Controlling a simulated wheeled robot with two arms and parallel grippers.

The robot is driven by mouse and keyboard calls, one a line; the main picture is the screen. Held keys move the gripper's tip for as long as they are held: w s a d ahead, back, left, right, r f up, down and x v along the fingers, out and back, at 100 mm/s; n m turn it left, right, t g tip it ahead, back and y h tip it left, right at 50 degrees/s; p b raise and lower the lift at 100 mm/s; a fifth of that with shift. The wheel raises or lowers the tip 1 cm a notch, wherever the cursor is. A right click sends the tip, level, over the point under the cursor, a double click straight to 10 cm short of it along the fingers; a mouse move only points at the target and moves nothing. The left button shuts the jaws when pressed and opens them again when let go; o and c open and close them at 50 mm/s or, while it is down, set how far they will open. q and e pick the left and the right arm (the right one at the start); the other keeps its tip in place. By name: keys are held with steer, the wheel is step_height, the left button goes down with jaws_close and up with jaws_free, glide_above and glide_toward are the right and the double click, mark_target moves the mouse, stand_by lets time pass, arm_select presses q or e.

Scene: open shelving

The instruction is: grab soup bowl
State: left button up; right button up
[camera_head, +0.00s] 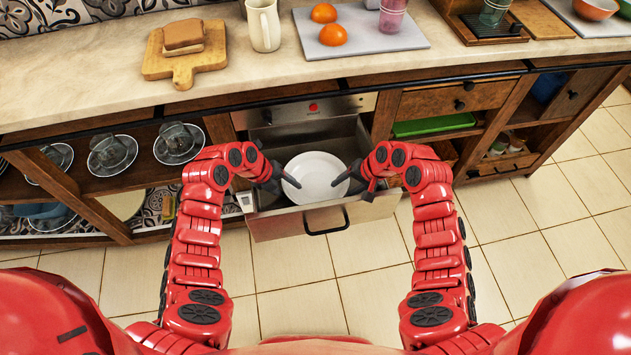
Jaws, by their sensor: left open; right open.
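A white round dish (316,178), which looks like the bowl, lies in the open drawer (327,219) in the middle of the view. My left gripper (284,186) is open at the dish's left side, with a dark finger near its rim. My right gripper (350,182) is open at the dish's right side, also with a finger near the rim. I cannot tell whether either finger touches the dish. Parts of the drawer's side walls are hidden behind my grippers.
The countertop (100,80) above holds a cutting board with bread (183,71), a pitcher (263,25) and a grey board with oranges (370,38). Glass lids (112,154) stand on the left shelf. A green tray (433,125) is on the right shelf. The tiled floor is clear.

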arm_select(q)
steer(key=shift+c, duration=0.3)
arm_select(e)
steer(key=shift+c, duration=0.3)
arm_select(q)
jaws_close()
arm_select(e)
jaws_close()
arm_select(q)
steer(key=shift+a, duration=0.15)
stand_by(0.4)
